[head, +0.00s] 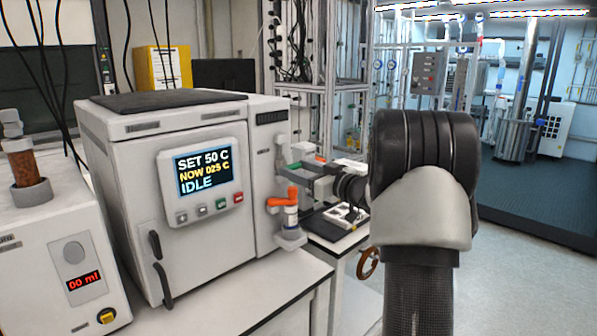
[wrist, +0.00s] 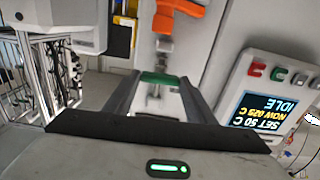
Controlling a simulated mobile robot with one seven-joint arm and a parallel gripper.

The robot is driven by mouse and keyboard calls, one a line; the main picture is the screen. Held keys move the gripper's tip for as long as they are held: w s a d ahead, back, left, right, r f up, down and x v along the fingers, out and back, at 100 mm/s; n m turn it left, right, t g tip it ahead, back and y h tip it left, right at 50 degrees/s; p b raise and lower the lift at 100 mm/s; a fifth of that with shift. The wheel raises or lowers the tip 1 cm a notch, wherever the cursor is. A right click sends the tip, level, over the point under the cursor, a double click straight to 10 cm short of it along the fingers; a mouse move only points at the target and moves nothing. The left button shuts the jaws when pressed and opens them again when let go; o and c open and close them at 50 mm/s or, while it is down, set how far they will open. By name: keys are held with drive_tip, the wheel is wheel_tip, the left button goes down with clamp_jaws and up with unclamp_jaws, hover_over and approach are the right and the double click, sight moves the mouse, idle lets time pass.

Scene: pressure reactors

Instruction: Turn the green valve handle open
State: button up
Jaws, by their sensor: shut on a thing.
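The green valve handle (head: 294,166) is on the right side of the white reactor cabinet, above an orange handle. In the wrist view the green handle (wrist: 160,78) lies across between the two fingertips. My gripper (head: 288,170) reaches in from the right and is shut on the green handle. It also shows in the wrist view (wrist: 158,86), with one finger on each side of the handle. The fingers hide part of the handle and its valve body.
The orange handle (head: 285,200) is just below the green one on the same pipework; it also shows in the wrist view (wrist: 178,20). The reactor cabinet's display (head: 204,172) reads IDLE. A white unit (head: 60,250) stands at left. Open floor (head: 535,245) lies at right.

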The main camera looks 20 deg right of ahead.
drive_tip(key=shift+f+n+b, duration=0.1)
drive_tip(key=shift+n+b, duration=5.7)
drive_tip(key=shift+n, duration=2.9)
drive_tip(key=o, duration=1)
drive_tip(key=shift+o, duration=0.2)
drive_tip(key=p+v, duration=0.2)
drive_tip(key=v, duration=1.5)
drive_tip(key=shift+s, duration=0.25)
